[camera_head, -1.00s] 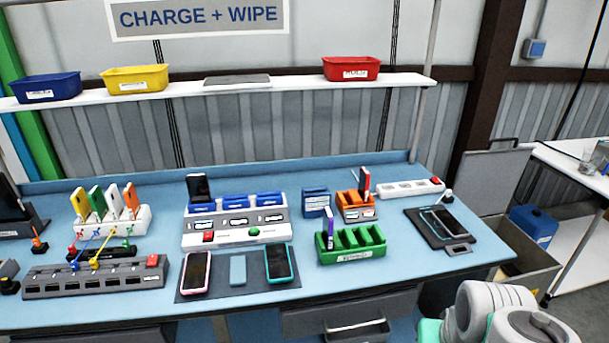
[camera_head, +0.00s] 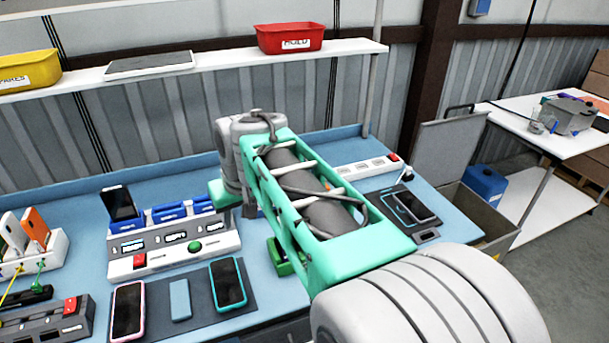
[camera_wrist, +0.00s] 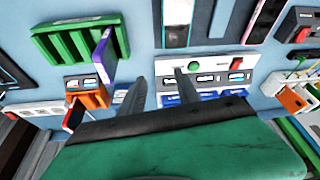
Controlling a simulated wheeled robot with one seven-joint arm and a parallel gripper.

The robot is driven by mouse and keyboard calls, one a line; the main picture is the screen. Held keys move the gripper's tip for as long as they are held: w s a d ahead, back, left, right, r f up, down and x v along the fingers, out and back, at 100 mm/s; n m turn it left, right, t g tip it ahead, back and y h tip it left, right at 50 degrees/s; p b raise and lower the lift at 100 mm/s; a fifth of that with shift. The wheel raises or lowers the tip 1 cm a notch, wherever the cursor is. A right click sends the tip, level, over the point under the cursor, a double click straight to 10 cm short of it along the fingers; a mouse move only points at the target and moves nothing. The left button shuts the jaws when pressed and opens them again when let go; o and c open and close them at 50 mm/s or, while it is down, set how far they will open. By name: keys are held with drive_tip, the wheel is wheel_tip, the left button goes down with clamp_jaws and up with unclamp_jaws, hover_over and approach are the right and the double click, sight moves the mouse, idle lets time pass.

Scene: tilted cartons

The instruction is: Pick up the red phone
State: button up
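The red phone (camera_wrist: 74,116) shows in the wrist view at lower left, standing in the orange rack (camera_wrist: 95,100). Its red edge and dark face are partly seen. In the head view my arm hides it and the orange rack. My gripper (camera_wrist: 160,76) shows in the wrist view with its two fingers apart and nothing between them. It is over the bench near the white-and-grey charging dock (camera_wrist: 212,64), to the right of the orange rack in that view. The fingers are hidden in the head view.
A green rack (camera_wrist: 70,35) holding a purple phone (camera_wrist: 103,57) is next to the orange rack. A dark phone (camera_head: 120,203) stands tilted in the dock. Phones lie on a mat (camera_head: 195,315) in front. A shelf (camera_head: 210,65) with bins runs behind the bench.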

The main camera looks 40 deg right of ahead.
drive_tip(key=w+d+r+m, duration=0.1)
drive_tip(key=w+d, duration=0.8)
drive_tip(key=d, duration=0.5)
drive_tip(key=shift+m+h, duration=0.5)
drive_tip(key=shift+m, duration=0.1)
drive_tip(key=d+f, duration=0.1)
drive_tip(key=d, duration=0.5)
drive_tip(key=w+d+f, duration=0.1)
drive_tip(key=d, duration=0.5)
drive_tip(key=w+d, duration=0.1)
drive_tip(key=d, duration=0.5)
drive_tip(key=shift+w+d+f, duration=0.25)
drive_tip(key=shift+d+f, duration=0.1)
drive_tip(key=shift+f, duration=0.05)
drive_tip(key=shift+w+d+f, duration=0.1)
drive_tip(key=shift+d+f, duration=0.1)
drive_tip(key=shift+f, duration=0.1)
drive_tip(key=x, duration=0.7)
drive_tip(key=shift+p, duration=0.45)
drive_tip(key=shift+d, duration=0.15)
drive_tip(key=shift+c, duration=0.6)
clamp_jaws()
